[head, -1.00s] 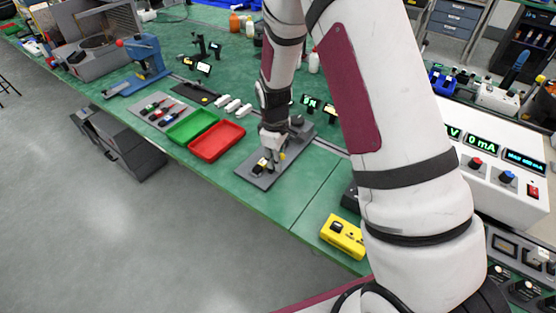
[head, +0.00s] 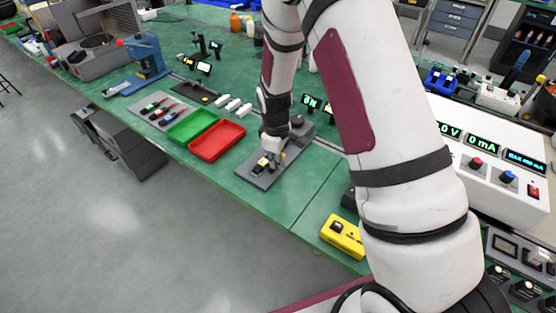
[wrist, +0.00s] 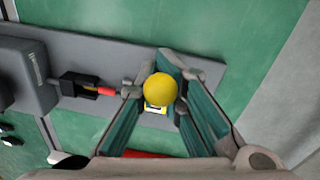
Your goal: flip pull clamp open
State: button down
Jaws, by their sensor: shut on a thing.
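In the wrist view a round yellow knob (wrist: 160,89) sits between the two fingers of my gripper (wrist: 157,82), which is shut on it. A dark clamp body with a red-tipped plunger (wrist: 104,91) lies to the left of the knob on a grey fixture plate (wrist: 205,68). Part of a small black-and-yellow piece (wrist: 155,109) shows just below the knob. In the head view my gripper (head: 270,155) is low over the fixture plate (head: 252,178) and hides most of the clamp.
A red tray (head: 217,141) and a green tray (head: 192,126) stand left of the fixture. A yellow meter (head: 343,235) lies near the bench's front edge at right. A white power supply (head: 500,180) stands at far right. Green bench (head: 305,190) is bare between fixture and meter.

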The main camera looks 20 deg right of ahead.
jog(key=shift+r, duration=0.15)
jog(key=shift+s+d+t+y+p, duration=0.25)
jog(key=shift+t+y+p, duration=0.15)
jog(key=shift+t+p, duration=0.1)
jog(key=shift+s+d+f+t+y+p, duration=0.15)
jog(key=shift+s+f+t+y+p, duration=0.15)
jog(key=shift+t+y+p, duration=0.35)
jog(key=shift+w+f+t, duration=0.1)
jog(key=shift+t, duration=0.25)
jog(key=c, duration=1.8)
grip_release()
jog(key=shift+o, duration=0.2)
jog(key=v, duration=1.2)
